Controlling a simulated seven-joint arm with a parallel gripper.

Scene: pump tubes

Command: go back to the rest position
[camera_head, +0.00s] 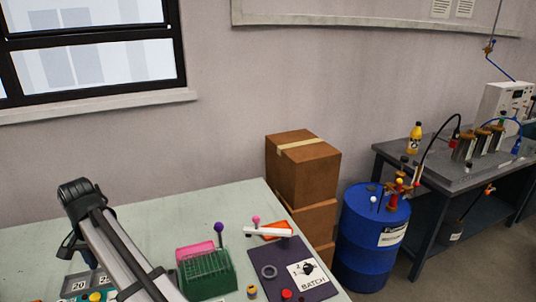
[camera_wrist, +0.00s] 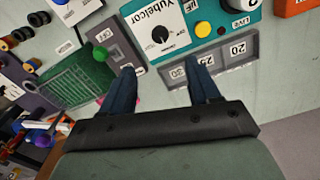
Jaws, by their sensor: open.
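My gripper (camera_wrist: 163,76) shows in the wrist view with its two dark blue fingers spread apart. Nothing is held between them. The fingers point toward a teal device (camera_wrist: 180,10) with a white dial panel and a grey holder (camera_wrist: 228,57) with number labels.
A green rack (camera_head: 207,275) and a dark "BATCH" panel (camera_head: 318,292) are on the pale bench (camera_head: 150,213). Cardboard boxes (camera_head: 302,172) and a blue barrel (camera_head: 362,246) stand beyond its right edge. The bench's back middle is clear.

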